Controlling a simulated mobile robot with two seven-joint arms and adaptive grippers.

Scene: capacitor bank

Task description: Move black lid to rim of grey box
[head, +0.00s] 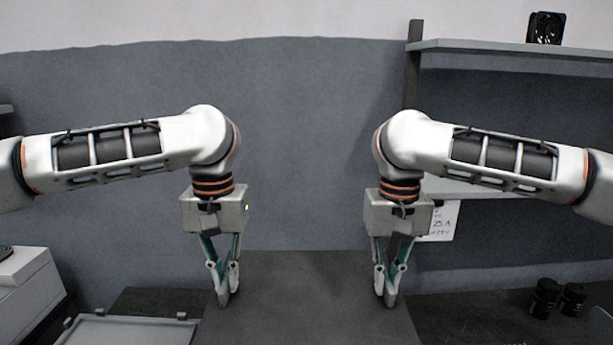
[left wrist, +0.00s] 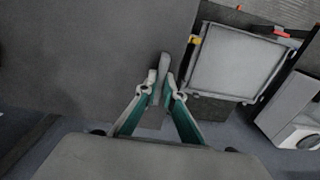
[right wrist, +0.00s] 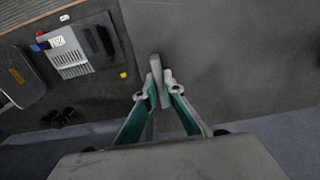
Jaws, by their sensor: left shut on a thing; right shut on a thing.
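The black lid (head: 300,300) is a wide, flat, dark panel at the bottom middle of the head view. My left gripper (head: 225,297) is shut at its left edge. My right gripper (head: 388,297) is shut at its right edge. In the left wrist view the lid (left wrist: 85,60) fills the left side, and the fingers grip a thin upright grey piece. In the right wrist view the lid (right wrist: 225,55) fills the right side, gripped likewise. The grey box (head: 62,340) shows a pale rim at lower left; it also shows in the left wrist view (left wrist: 235,62). The lid's underside is hidden.
A white unit (head: 30,290) stands at far left. Two black cylinders (head: 558,298) stand on the dark surface at right. A shelf (head: 510,47) with a black item is at upper right. A grey vented device (right wrist: 72,50) lies left of the lid in the right wrist view.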

